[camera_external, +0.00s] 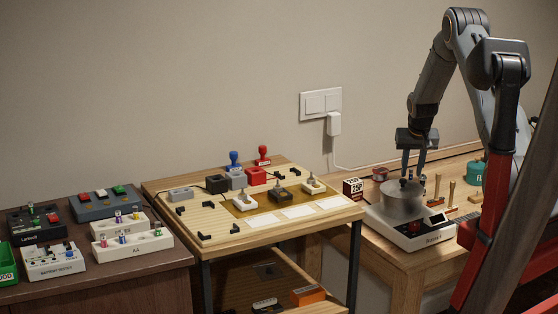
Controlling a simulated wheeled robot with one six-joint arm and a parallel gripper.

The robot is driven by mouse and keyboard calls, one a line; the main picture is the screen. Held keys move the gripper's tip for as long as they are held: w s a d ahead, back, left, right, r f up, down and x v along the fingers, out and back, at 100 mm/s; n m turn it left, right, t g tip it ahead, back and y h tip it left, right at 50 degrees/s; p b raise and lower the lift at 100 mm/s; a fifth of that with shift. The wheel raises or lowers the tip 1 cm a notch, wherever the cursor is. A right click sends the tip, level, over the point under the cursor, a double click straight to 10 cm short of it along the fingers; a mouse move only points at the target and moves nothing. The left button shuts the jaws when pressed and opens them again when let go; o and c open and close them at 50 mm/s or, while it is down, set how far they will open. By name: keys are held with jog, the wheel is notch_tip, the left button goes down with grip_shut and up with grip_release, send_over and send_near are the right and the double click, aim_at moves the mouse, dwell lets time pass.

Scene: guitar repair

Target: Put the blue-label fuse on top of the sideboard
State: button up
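My gripper (412,174) points down over the metal pan of a white scale on the right. Its two fingers are apart, with a visible gap and nothing clearly held between them. Several small dark upright pieces (411,181) are on the pan just below the fingertips; their labels are too small to read, and I cannot tell whether one is the blue-label fuse. Small cylinders with coloured bands, some bluish (122,239), stand in the white AA tray at far left. A dark brown cabinet (150,285) at left and a light wooden unit (390,260) at right could each be the sideboard.
The scale (410,236) stands near the front edge of the right unit, beside a small dark red box (352,188) and wooden-handled tools (451,191). A central wooden table (165,190) holds stamps and blocks. Battery trays and a tester (55,262) crowd the left cabinet.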

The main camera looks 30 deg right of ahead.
aim_at(411, 169)
jog(key=b+v, duration=0.1)
jog(key=v, duration=0.8)
jog(key=shift+r+b, duration=0.2)
jog(key=shift+b, duration=0.2)
jog(key=shift+o, duration=0.5)
jog(key=shift+s+a+r, duration=0.1)
jog(key=shift+s+r, duration=0.2)
jog(key=shift+r, duration=0.05)
jog(key=shift+w+d+f+n+y+p, duration=0.55)
jog(key=shift+f+n+p, duration=0.45)
jog(key=shift+n, duration=0.75)
jog(key=shift+w+d+f+n+y+p, duration=0.3)
jog(key=shift+f+n+y+p, duration=0.5)
jog(key=shift+f+n, duration=0.65)
jog(key=shift+w+d+f+n+y+p, duration=0.45)
jog(key=shift+f+n+y+p, duration=0.3)
jog(key=shift+n, duration=1.25)
jog(key=x, duration=0.1)
jog(key=p+x, duration=0.2)
jog(key=shift+d+f, duration=0.2)
jog(key=shift+f, duration=0.2)
jog(key=shift+x, duration=0.8)
